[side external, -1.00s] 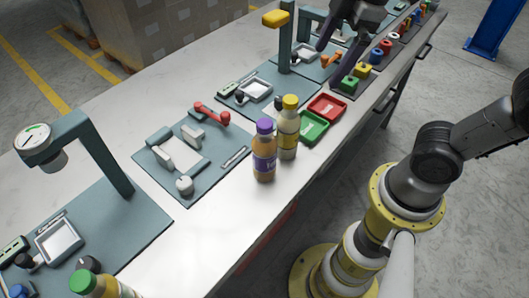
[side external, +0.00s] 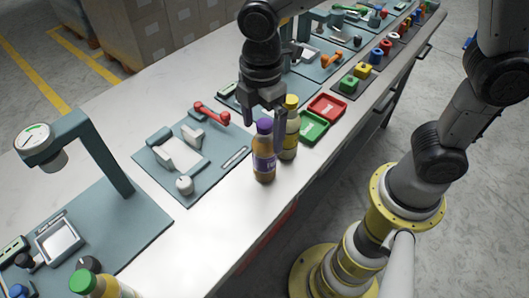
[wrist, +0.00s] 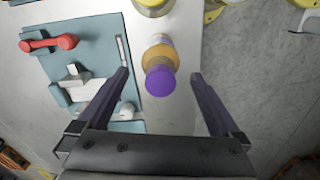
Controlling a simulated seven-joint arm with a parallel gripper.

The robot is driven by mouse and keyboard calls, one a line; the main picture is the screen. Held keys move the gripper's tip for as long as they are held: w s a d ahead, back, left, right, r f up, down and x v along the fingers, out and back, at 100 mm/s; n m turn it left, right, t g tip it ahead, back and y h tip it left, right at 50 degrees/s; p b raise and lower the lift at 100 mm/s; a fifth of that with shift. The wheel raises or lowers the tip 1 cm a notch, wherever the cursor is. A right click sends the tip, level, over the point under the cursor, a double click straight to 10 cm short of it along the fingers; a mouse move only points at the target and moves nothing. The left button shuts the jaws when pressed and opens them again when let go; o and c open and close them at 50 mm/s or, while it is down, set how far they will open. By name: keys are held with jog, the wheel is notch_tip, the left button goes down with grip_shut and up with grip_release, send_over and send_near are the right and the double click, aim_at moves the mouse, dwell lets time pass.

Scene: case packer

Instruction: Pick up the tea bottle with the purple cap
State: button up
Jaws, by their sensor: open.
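The tea bottle with the purple cap (side external: 264,160) stands upright on the white table in the side view, with amber contents and a purple label. In the wrist view the same bottle (wrist: 160,66) shows from above, its purple cap between and a little beyond the fingertips. My gripper (side external: 264,135) is open above and around the bottle's upper part in the side view; its fingers also show spread in the wrist view (wrist: 161,76). I cannot tell whether a finger touches the bottle. Nothing is held.
A yellow-capped bottle (side external: 290,130) stands close behind the purple-capped one. A green tray (side external: 313,127) and a red tray (side external: 328,106) lie to the right. A teal fixture board with a red handle (side external: 211,112) lies to the left. Bare table (side external: 225,215) shows in front.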

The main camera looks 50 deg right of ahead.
aim_at(264, 147)
jog(key=shift+d+f, duration=0.15)
jog(key=shift+f, duration=1.4)
jog(key=shift+d+f, duration=0.15)
jog(key=shift+f, duration=1.4)
grip_shut()
